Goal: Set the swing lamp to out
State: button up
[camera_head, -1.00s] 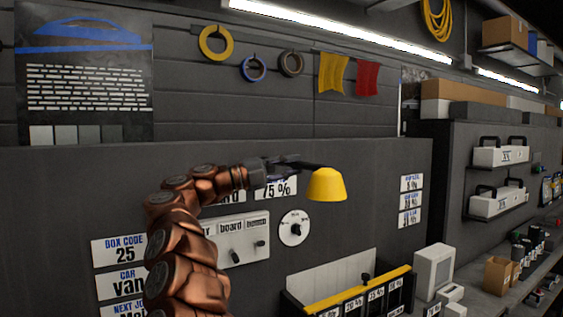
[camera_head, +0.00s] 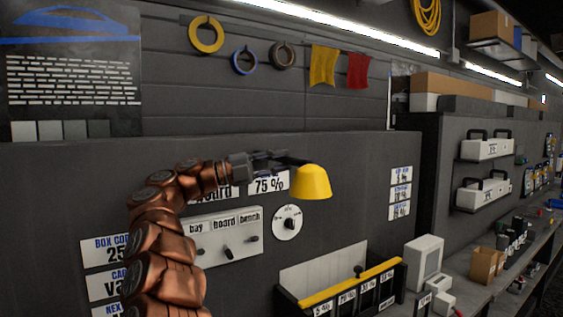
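The swing lamp's yellow shade (camera_head: 312,182) hangs in front of the dark panel, above and right of the round dial. A short dark lamp arm (camera_head: 292,161) runs from the shade's top left toward my gripper. My gripper (camera_head: 272,162) is at the end of my copper-coloured arm, at the lamp arm, just left of the shade. The fingers are small and dark against the dark panel. I cannot tell whether they are closed on the lamp arm. The lamp's pivot is not clearly visible.
A white plate with switches (camera_head: 226,238) and a round dial (camera_head: 288,223) are on the panel below the lamp. An open bin with a yellow edge (camera_head: 350,282) stands lower right. Wall signs (camera_head: 400,193) are to the right. The panel between lamp and signs is clear.

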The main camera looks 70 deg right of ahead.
jog(key=o, duration=0.4)
jog(key=shift+c, duration=0.2)
jog(key=shift+w+a, duration=0.1)
jog(key=v, duration=0.7)
jog(key=shift+w, duration=0.1)
dwell(0.4)
